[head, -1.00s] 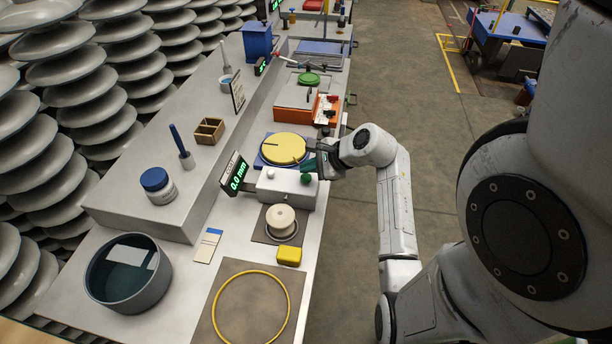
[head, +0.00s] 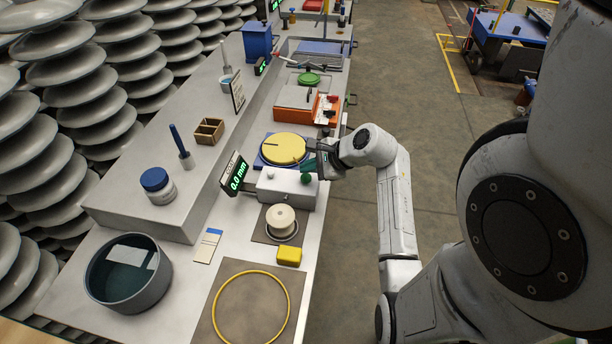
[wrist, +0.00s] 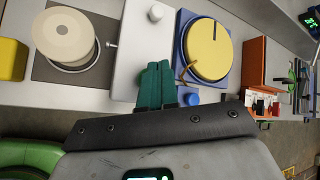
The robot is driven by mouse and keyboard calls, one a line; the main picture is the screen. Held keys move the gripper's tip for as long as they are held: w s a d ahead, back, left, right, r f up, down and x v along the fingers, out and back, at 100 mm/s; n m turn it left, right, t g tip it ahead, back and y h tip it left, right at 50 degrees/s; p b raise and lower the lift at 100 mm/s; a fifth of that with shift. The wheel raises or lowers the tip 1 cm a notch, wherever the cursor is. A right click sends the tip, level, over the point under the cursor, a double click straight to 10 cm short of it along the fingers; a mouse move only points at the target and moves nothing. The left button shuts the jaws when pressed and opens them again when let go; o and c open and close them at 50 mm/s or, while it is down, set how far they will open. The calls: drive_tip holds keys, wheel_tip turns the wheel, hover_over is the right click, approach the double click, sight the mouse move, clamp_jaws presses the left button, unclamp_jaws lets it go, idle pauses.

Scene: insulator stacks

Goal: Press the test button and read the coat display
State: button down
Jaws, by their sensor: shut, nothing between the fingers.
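A pale grey box (head: 285,188) on the bench bears a small white knob (wrist: 155,12) and, in the head view, a round dark green button-like part (head: 306,180) near its right end. Beside the box, a tilted black display (head: 236,176) reads "0.0 mm" in green. My gripper (wrist: 155,72) has its green fingers closed together with nothing between them. In the wrist view the fingers overlap the box. In the head view they are close above its right end, by the round green part. I cannot tell whether they touch it.
A yellow disc (head: 284,149) on a blue base lies just beyond the box. A cream spool-shaped piece (head: 281,221) and a yellow block (head: 289,254) are on the near side. An orange unit (head: 293,98) stands farther back.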

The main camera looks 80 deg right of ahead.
sight(309, 178)
drive_tip(key=shift+f, duration=0.1)
drive_tip(key=shift+f, duration=0.35)
drive_tip(key=shift+f+b, duration=0.45)
drive_tip(key=shift+f, duration=0.3)
idle(1.1)
drive_tip(key=shift+r, duration=0.1)
drive_tip(key=shift+r+p, duration=1.1)
drive_tip(key=shift+p, duration=0.1)
wheel_tip(309, 178, up, 3)
drive_tip(key=p, duration=0.2)
drive_tip(key=shift+f+p, duration=0.1)
drive_tip(key=shift+p, duration=0.3)
drive_tip(key=shift+r+p, duration=0.65)
drive_tip(key=shift+r, duration=0.45)
